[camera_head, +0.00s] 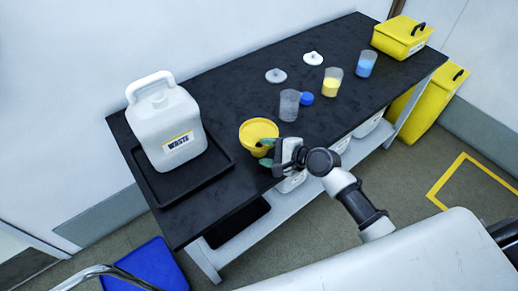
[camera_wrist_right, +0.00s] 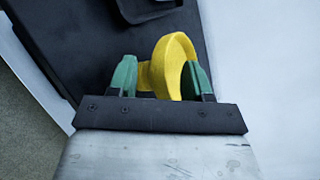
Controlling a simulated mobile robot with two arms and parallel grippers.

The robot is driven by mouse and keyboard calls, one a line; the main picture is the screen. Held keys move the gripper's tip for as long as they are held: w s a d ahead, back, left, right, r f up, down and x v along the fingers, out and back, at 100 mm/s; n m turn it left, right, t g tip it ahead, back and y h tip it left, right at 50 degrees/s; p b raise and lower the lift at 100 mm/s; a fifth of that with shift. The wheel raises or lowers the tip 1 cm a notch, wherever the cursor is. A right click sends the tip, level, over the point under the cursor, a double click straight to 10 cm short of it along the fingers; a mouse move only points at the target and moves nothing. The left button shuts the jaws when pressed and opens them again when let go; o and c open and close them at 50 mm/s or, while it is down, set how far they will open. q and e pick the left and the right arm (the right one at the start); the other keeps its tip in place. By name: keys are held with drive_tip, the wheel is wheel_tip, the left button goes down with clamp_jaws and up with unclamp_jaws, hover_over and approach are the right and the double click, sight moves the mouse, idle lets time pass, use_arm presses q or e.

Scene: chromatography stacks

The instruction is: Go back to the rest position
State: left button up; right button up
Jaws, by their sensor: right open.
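My right gripper (camera_head: 266,152) is at the table's front edge, beside a yellow funnel (camera_head: 257,128). In the right wrist view its two green fingertips (camera_wrist_right: 160,76) stand well apart. The yellow funnel (camera_wrist_right: 174,58) appears between them, its wide part overlapping the right-hand finger in the picture. I cannot tell whether the funnel touches a finger. My left gripper is in neither view.
The black table (camera_head: 230,88) holds a white waste jug (camera_head: 160,122) on a black tray (camera_head: 215,168), an empty beaker (camera_head: 289,105), yellow-filled (camera_head: 332,82) and blue-filled (camera_head: 366,65) beakers, a blue cap (camera_head: 307,99) and a yellow box (camera_head: 398,38). A blue bin (camera_head: 155,268) stands below.

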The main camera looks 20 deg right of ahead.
drive_tip(key=v, duration=0.7)
drive_tip(key=s+a+f+n+g+h, duration=0.1)
drive_tip(key=s+a+f+n+g, duration=0.1)
drive_tip(key=s+n, duration=0.3)
drive_tip(key=s+a+f+n+g+h, duration=0.2)
drive_tip(key=s+n, duration=0.3)
drive_tip(key=s+d+n+g+h, duration=0.3)
drive_tip(key=s+n+h, duration=0.4)
drive_tip(key=s, duration=0.4)
wheel_tip(320, 180, down, 27)
drive_tip(key=s+n+g+y, duration=0.1)
drive_tip(key=s+n, duration=0.1)
drive_tip(key=s+d+f+g, duration=0.1)
drive_tip(key=s+d+f, duration=0.2)
drive_tip(key=s+f, duration=1.1)
drive_tip(key=shift+s+f, duration=0.2)
drive_tip(key=shift+s, duration=0.45)
